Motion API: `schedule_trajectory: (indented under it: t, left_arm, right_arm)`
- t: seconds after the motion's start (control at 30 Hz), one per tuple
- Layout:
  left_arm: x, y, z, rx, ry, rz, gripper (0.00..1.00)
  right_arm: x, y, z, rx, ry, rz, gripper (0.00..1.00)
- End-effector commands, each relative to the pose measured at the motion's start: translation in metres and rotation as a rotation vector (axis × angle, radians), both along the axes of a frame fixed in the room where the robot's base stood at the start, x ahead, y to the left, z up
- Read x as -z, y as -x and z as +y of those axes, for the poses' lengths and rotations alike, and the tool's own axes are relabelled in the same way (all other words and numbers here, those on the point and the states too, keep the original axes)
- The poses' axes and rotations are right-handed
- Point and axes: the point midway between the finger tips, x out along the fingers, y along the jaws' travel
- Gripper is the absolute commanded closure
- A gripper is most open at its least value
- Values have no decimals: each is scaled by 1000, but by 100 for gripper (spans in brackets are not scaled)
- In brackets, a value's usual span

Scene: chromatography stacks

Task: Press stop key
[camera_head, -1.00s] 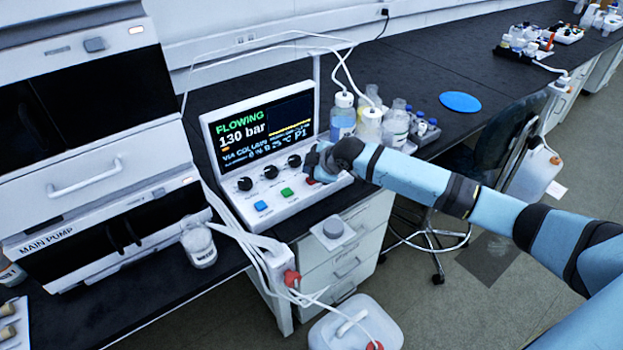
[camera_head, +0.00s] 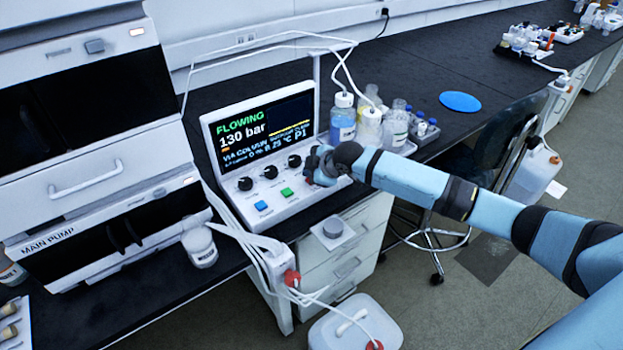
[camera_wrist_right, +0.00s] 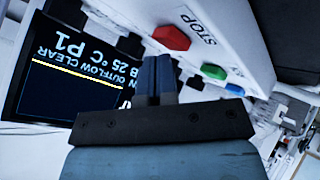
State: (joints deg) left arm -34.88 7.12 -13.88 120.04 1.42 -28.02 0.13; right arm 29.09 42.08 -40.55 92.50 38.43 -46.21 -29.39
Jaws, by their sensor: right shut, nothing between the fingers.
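The control console (camera_head: 285,203) stands on the bench, its screen (camera_head: 262,128) reading "FLOWING 130 bar". In the right wrist view the red stop key (camera_wrist_right: 171,38), beside the printed word STOP, sits just beyond the fingertips. A green key (camera_wrist_right: 214,72) and a blue key (camera_wrist_right: 235,88) lie to its right; they also show in the head view. My right gripper (camera_wrist_right: 155,62) is shut and empty, pointing at the console face near the red key. A small gap seems to remain; contact cannot be confirmed. My left gripper is out of view.
Three black knobs (camera_head: 270,172) line the console above the keys. Bottles (camera_head: 369,127) with tubing stand just behind the gripper. A beaker (camera_head: 199,246) and the main pump stack (camera_head: 110,225) are to the left. A white jug (camera_head: 340,328) stands on the floor.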

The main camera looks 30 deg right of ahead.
Motion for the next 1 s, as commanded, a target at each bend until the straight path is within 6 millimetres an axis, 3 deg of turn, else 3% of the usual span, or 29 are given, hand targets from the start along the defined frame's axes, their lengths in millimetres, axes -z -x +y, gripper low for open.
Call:
schedule_trajectory:
  t: [1.0]
  left_arm:
    - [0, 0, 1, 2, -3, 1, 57]
  right_arm:
    - [8, 0, 0, 0, 0, 1, 100]
